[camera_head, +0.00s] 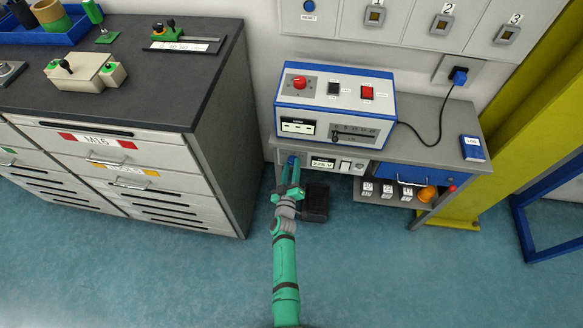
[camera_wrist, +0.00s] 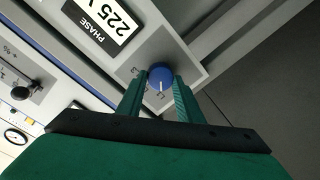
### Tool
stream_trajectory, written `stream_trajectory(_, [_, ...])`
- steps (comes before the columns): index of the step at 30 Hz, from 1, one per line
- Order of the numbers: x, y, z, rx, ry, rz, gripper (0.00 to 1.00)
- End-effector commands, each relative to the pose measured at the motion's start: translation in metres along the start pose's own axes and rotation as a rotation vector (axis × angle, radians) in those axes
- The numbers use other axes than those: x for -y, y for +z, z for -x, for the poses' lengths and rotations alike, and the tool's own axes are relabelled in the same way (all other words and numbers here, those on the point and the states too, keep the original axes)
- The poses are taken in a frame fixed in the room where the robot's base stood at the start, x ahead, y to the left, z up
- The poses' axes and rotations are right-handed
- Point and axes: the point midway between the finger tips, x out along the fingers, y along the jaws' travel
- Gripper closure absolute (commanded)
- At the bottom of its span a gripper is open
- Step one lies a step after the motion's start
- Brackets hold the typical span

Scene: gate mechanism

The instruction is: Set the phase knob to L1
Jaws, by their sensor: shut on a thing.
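My gripper (camera_wrist: 159,82) is shut on the knob, one green finger on each side. The knob's white pointer line faces the bottom of the wrist view.
A blue and white control box (camera_head: 335,100) stands on the grey bench (camera_head: 430,140) above the panel. A drawer cabinet (camera_head: 215,150) stands close on the left. A dark box (camera_head: 316,203) is just right of my gripper. The floor in front is clear.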

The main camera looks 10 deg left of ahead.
Motion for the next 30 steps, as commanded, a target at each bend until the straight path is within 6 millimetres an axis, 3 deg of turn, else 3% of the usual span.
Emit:
stream_trajectory(4, [0.000,0.001,0.001,0.001,0.000,0.002,0.90])
stream_trajectory(5, [0.000,0.001,0.001,0.001,0.000,0.002,0.65])
stream_trajectory(7, [0.000,0.001,0.001,0.001,0.000,0.002,0.49])
stream_trajectory(20, [0.000,0.000,0.007,-0.001,0.000,0.000,0.49])
stream_trajectory(30, [0.001,0.001,0.060,0.001,-0.001,0.000,0.49])
